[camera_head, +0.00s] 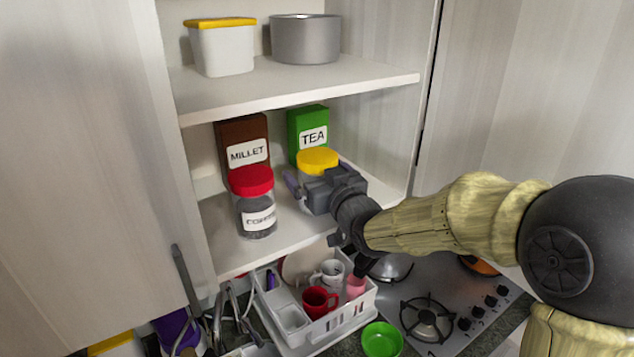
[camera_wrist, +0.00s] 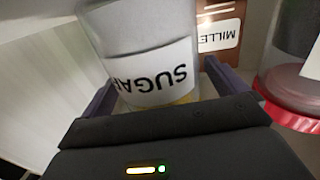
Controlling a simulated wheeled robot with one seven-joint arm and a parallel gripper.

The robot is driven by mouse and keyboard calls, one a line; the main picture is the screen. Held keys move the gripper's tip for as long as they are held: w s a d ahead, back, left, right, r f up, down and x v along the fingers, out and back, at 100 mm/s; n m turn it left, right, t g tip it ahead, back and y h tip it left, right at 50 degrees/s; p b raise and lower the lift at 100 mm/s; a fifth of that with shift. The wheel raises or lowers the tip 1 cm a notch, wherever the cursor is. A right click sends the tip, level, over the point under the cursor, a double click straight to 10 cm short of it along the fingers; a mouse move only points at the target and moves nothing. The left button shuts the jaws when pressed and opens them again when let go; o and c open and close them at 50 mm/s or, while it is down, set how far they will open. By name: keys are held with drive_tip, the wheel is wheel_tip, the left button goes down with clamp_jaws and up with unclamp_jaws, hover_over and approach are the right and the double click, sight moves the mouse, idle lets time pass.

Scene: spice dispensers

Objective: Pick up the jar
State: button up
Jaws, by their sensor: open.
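A clear jar with a yellow lid (camera_head: 317,160) stands on the middle cupboard shelf, mostly hidden behind my gripper in the head view. In the wrist view the same jar (camera_wrist: 155,72) appears upside down with a "SUGAR" label. My gripper (camera_head: 309,184) is at the jar, and its dark fingers (camera_wrist: 162,90) lie on either side of the glass, open. I cannot tell whether either finger touches it. A second jar (camera_head: 254,203), with a red lid and a "COFFEE" label, stands to the left on the same shelf; its red lid shows at the right of the wrist view (camera_wrist: 290,105).
A brown millet box (camera_head: 243,145) and a green tea box (camera_head: 308,127) stand behind the jars. The upper shelf (camera_head: 300,91) is above, holding a white tub and a grey pot. A dish rack (camera_head: 335,320) with mugs and a gas hob (camera_head: 445,300) are below.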

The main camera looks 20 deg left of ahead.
idle(0.4)
drive_tip(key=shift+r, duration=0.1)
drive_tip(key=c, duration=1.5)
drive_tip(key=shift+c, duration=0.2)
wheel_tip(320, 180, up, 10)
drive_tip(key=shift+b, duration=1.15)
